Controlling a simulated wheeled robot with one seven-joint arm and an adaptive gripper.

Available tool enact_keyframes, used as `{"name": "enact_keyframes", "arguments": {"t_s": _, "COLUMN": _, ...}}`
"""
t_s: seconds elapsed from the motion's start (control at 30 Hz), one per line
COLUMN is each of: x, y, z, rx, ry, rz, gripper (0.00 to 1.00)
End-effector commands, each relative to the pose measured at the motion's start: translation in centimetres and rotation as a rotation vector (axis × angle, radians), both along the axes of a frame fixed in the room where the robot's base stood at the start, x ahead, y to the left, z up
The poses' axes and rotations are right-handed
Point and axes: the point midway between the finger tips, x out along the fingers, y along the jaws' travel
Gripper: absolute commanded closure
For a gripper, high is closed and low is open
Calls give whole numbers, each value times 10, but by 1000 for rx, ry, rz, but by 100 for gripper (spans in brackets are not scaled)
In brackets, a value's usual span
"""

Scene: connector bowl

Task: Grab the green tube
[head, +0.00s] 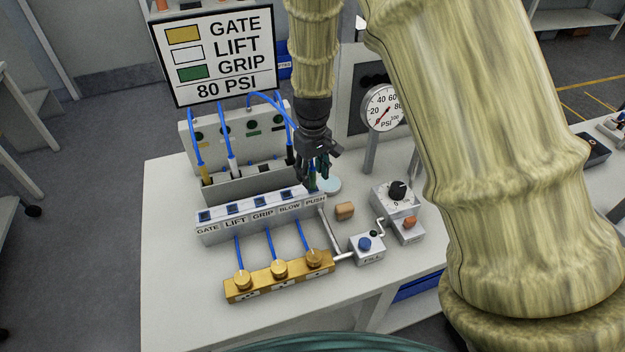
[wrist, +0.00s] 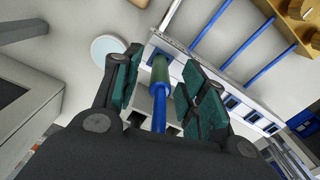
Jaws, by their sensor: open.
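The green tube (wrist: 160,70) shows in the wrist view as a green sleeve on a blue hose (wrist: 159,108). It lies between the two teal-padded fingers of my gripper (wrist: 158,88), which are apart, with a gap visible on each side. In the head view my gripper (head: 316,168) points down at the right end of the labelled socket block (head: 255,222), by the PUSH label. There the fingers mostly hide the green tube. Its far end meets the block's end socket; I cannot tell how deep it sits.
A yellow-tipped tube (head: 206,174) and a white-tipped tube (head: 233,166) stand in the grey rack to the left. A brass valve block (head: 280,277) sits in front. A pale round disc (head: 329,185), a gauge (head: 381,108) and a knob box (head: 396,197) are close on the right.

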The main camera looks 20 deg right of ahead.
Motion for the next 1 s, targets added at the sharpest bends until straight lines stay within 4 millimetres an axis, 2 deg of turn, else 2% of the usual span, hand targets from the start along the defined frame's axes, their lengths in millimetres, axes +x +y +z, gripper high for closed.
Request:
{"name": "enact_keyframes", "arguments": {"t_s": 0.27, "x": 0, "y": 0, "z": -1, "rx": 0, "ry": -1, "rz": 0, "gripper": 60}}
{"name": "enact_keyframes", "arguments": {"t_s": 0.4, "x": 0, "y": 0, "z": -1, "rx": 0, "ry": -1, "rz": 0, "gripper": 85}}
{"name": "enact_keyframes", "arguments": {"t_s": 0.5, "x": 0, "y": 0, "z": -1, "rx": 0, "ry": -1, "rz": 1, "gripper": 100}}
{"name": "enact_keyframes", "arguments": {"t_s": 1.0, "x": 1, "y": 0, "z": 5, "rx": 0, "ry": -2, "rz": 2, "gripper": 100}}
